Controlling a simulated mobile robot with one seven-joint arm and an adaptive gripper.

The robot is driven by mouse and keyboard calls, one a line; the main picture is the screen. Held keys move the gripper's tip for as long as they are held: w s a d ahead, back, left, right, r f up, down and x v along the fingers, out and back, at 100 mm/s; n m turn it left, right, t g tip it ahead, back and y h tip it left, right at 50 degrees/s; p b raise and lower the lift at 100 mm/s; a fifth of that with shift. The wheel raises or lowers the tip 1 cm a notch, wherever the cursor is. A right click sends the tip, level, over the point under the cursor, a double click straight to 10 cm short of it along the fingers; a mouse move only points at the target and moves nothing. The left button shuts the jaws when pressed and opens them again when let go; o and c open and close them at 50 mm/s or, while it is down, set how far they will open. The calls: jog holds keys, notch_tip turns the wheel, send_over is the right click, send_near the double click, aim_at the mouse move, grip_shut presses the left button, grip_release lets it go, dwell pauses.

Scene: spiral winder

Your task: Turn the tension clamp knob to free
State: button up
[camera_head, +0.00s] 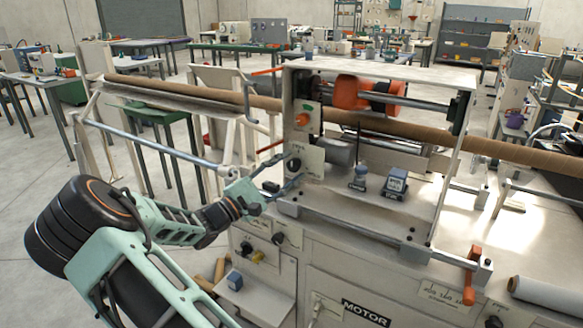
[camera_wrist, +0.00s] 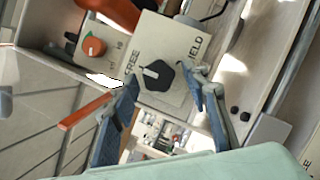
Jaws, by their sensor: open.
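The tension clamp knob (camera_wrist: 157,75) is black and sits on a pale plate (camera_wrist: 178,42) lettered FREE on the left and HELD on the right in the wrist view. A white mark on the knob lies on its FREE side. In the head view the knob (camera_head: 294,164) is on the front of the winder, partly close behind the fingers. My gripper (camera_wrist: 160,78) is open, with one finger on each side of the knob in the wrist view. I cannot tell whether either finger touches it. My gripper also shows in the head view (camera_head: 276,186).
An orange knob (camera_wrist: 94,46) sits on a panel above the plate. An orange-handled lever (camera_wrist: 85,112) sticks out near my left finger. A long brown tube (camera_head: 200,90) crosses the winder. Small blue-topped items (camera_head: 396,182) stand on the machine bed to the right.

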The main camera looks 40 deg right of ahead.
jog(key=v, duration=1.1)
